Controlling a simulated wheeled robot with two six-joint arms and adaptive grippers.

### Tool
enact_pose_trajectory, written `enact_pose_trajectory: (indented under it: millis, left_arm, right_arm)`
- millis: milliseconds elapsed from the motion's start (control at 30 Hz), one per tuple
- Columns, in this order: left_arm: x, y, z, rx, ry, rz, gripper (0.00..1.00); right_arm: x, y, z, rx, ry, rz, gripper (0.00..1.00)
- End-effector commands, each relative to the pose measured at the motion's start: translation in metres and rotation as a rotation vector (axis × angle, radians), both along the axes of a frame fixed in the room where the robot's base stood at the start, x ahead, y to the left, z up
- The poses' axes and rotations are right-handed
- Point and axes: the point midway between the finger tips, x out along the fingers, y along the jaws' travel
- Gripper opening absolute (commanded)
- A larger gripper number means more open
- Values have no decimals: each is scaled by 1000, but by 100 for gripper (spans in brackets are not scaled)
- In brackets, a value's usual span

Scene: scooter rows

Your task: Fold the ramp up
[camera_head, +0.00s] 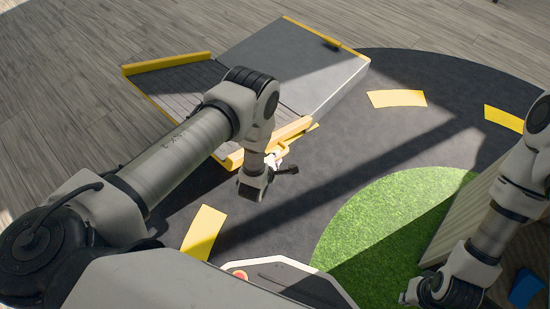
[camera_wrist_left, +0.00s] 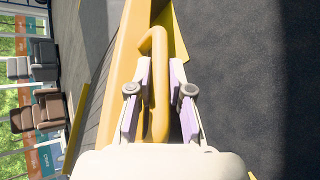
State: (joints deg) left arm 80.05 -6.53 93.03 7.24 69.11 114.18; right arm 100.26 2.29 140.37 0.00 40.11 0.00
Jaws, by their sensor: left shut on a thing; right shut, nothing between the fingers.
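The ramp (camera_head: 185,84) is a dark grooved panel with yellow edges. It lies low against the grey platform (camera_head: 305,62), and my left arm hides part of it. A yellow side rail (camera_head: 165,63) runs along its far side and another (camera_head: 293,128) along its near side. My left gripper (camera_head: 274,160) is at the near rail. In the left wrist view, its fingers (camera_wrist_left: 158,100) are shut around a yellow loop handle (camera_wrist_left: 158,45) on the rail. My right gripper (camera_head: 408,293) is shut and empty at the bottom right, partly hidden and far from the ramp.
The dark round mat (camera_head: 370,135) has yellow dashes and is clear between the ramp and the green turf (camera_head: 385,215). A wooden-looking block (camera_head: 455,225) stands by my right arm, with a blue object (camera_head: 525,288) on the floor. Wood floor lies beyond the ramp.

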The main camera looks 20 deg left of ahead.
Motion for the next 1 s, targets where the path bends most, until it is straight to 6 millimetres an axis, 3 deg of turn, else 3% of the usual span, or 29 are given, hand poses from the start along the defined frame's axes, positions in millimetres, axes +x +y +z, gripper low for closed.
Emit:
enact_pose_trajectory:
  millis: [33,100,533,667,1000]
  left_arm:
    - [3,0,2,0,-9,1,26]
    - [3,0,2,0,-9,1,44]
    - [-2,0,5,0,-6,0,44]
    - [-20,0,17,1,-4,0,44]
    - [-88,-2,60,0,1,-2,44]
  right_arm:
    - [0,0,0,0,0,0,0]
    - [0,0,0,0,0,0,0]
    - [0,0,0,0,0,0,0]
    - [0,0,0,0,0,0,0]
    - [0,0,0,0,0,0,0]
